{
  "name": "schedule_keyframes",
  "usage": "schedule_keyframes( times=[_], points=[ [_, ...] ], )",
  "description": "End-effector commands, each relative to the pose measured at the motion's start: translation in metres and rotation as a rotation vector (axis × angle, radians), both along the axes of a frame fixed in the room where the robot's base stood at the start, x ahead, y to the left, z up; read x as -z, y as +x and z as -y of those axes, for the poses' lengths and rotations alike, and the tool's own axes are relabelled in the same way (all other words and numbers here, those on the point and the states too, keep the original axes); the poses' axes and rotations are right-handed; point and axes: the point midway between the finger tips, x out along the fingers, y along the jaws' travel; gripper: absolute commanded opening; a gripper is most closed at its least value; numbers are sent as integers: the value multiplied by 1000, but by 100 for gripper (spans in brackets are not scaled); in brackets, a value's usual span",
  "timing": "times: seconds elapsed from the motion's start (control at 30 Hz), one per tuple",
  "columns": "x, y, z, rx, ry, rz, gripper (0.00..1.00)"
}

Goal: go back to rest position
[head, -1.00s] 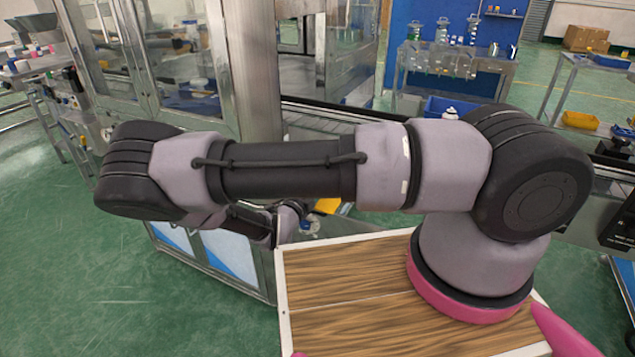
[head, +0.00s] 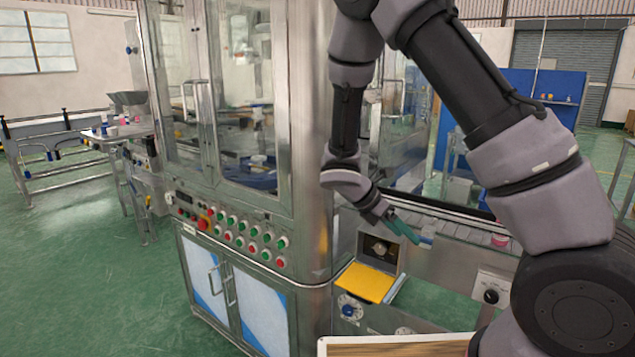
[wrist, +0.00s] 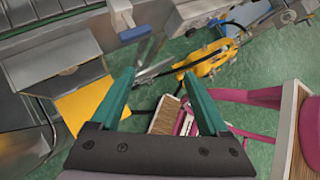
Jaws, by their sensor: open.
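My gripper (head: 402,228) is at the end of my raised, bent arm in the head view, in front of the conveyor side of the crimping machine. In the wrist view its two green fingers (wrist: 161,103) are spread apart with nothing between them. The gap between the fingers looks onto the floor and a yellow part lower down. No object is held.
The steel machine cabinet (head: 310,170) with a button panel (head: 232,238) stands left of my arm. A yellow flap (head: 365,283) sticks out below the gripper, and it also shows in the wrist view (wrist: 82,108). A conveyor (head: 450,228) runs behind. Green floor (head: 90,290) is clear at left.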

Motion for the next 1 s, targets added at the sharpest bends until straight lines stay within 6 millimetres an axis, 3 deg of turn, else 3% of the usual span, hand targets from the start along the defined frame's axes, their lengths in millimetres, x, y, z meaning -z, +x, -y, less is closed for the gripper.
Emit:
schedule_keyframes(
  times=[0.03, 0.37, 0.7, 1.0],
  points=[
    [-17, -3, 4, 104, 74, 62, 79],
    [-116, -36, 22, 811, 483, 436, 79],
    [-221, -85, 38, 1522, 864, 757, 79],
    [-288, -133, 40, 2027, 1163, 939, 79]
  ],
)
